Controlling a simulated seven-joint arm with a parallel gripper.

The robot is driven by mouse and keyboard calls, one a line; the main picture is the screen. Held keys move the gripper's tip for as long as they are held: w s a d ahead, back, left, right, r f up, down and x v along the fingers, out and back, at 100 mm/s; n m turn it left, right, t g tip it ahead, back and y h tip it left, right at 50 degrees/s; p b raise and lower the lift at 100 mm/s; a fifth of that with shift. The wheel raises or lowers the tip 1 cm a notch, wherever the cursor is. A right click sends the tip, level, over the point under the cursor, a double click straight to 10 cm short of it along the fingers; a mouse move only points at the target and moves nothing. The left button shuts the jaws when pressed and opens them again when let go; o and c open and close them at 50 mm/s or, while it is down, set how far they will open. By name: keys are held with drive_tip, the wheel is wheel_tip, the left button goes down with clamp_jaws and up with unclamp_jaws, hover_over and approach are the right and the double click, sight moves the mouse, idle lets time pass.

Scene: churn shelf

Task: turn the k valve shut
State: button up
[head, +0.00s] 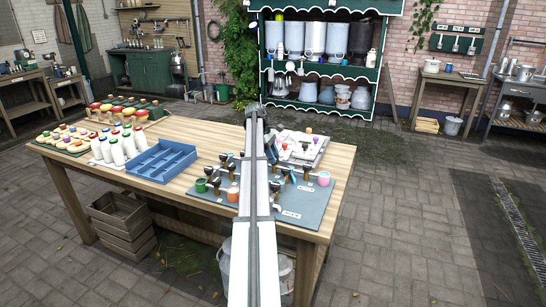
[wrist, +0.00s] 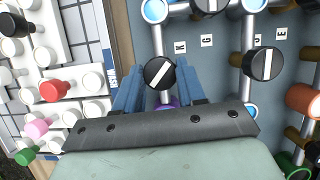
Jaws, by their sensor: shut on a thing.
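In the wrist view, a black round knob with a white stripe (wrist: 159,73) sits on a pale pipe beside the label K (wrist: 180,47); I take it as the k valve. Its stripe slants from upper right to lower left, at an angle to the pipe. My gripper (wrist: 158,82) has its two blue fingers on either side of this knob and is shut on it. A purple thing shows partly behind the knob. In the head view, my arm hides the knob and most of the gripper above the grey-blue valve board (head: 305,205).
Another black knob (wrist: 265,64) stands to the right, near labels J and E, and one more is at the top edge. A white panel with several pegs (wrist: 62,90) lies left. On the table (head: 185,130) are a blue tray (head: 160,158) and white bottles (head: 115,150).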

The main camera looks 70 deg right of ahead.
drive_tip(key=m+y, duration=0.1)
drive_tip(key=m, duration=0.2)
drive_tip(key=m+y, duration=0.1)
drive_tip(key=m, duration=0.2)
drive_tip(key=shift+d+t, duration=0.15)
drive_tip(key=shift+t, duration=0.25)
drive_tip(key=shift+m, duration=0.4)
drive_tip(key=shift+f, duration=0.1)
drive_tip(key=o, duration=1)
drive_tip(key=shift+o, duration=0.2)
